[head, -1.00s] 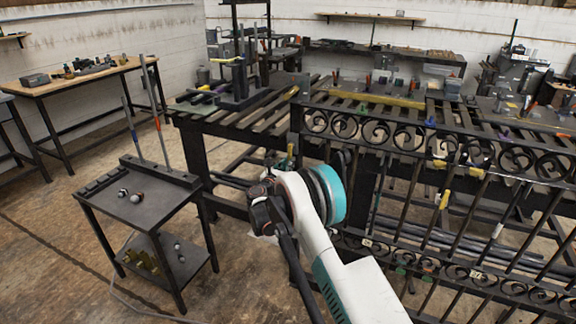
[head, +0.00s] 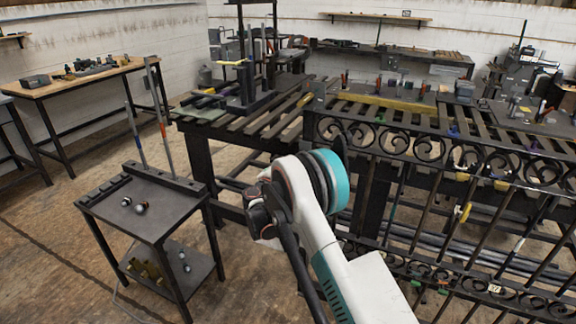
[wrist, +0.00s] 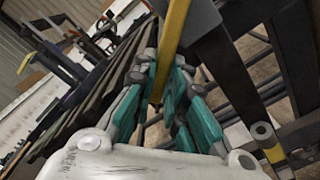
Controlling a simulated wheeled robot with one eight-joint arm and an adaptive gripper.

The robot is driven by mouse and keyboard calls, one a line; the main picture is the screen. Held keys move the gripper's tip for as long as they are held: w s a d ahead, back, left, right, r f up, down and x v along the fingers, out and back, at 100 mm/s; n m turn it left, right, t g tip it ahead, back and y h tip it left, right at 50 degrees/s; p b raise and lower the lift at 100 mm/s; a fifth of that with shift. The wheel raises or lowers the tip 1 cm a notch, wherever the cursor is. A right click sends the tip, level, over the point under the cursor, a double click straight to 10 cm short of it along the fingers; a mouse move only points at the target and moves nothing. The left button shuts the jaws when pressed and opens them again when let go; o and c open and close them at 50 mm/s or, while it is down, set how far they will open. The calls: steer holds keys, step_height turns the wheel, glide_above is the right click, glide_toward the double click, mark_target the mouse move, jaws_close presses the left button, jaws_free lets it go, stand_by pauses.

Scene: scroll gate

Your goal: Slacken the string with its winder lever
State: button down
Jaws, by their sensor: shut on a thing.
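In the wrist view, a yellow bar (wrist: 172,35) runs down from the top edge between the teal-padded fingers of my gripper (wrist: 163,68). My gripper is shut on this bar, which may be the winder lever; I cannot tell for sure. The bar's lower end is partly hidden by the fingers. In the head view my own arm hides the fingers and whatever they hold. I cannot make out the string in either view.
A black scroll gate (head: 430,131) fills the right side, close to my arm. A slatted bench stands behind it. A small black cart (head: 165,200) with balls on it stands at the left. A wooden-topped bench (head: 45,90) is at the back left. Open floor lies left of the cart.

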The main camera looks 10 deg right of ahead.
steer(key=shift+w+a+r+m+p, duration=0.2)
steer(key=shift+r+m, duration=0.55)
steer(key=shift+m, duration=0.5)
steer(key=shift+w+a+r+m+p, duration=0.1)
steer(key=shift+a+r+m+p, duration=0.15)
steer(key=shift+r+m, duration=0.7)
steer(key=shift+w+a+r+m+p, duration=0.2)
steer(key=shift+r+m, duration=0.3)
steer(key=shift+m, duration=1)
steer(key=c, duration=1.6)
jaws_free()
steer(key=shift+s+r, duration=0.1)
steer(key=v, duration=1.2)
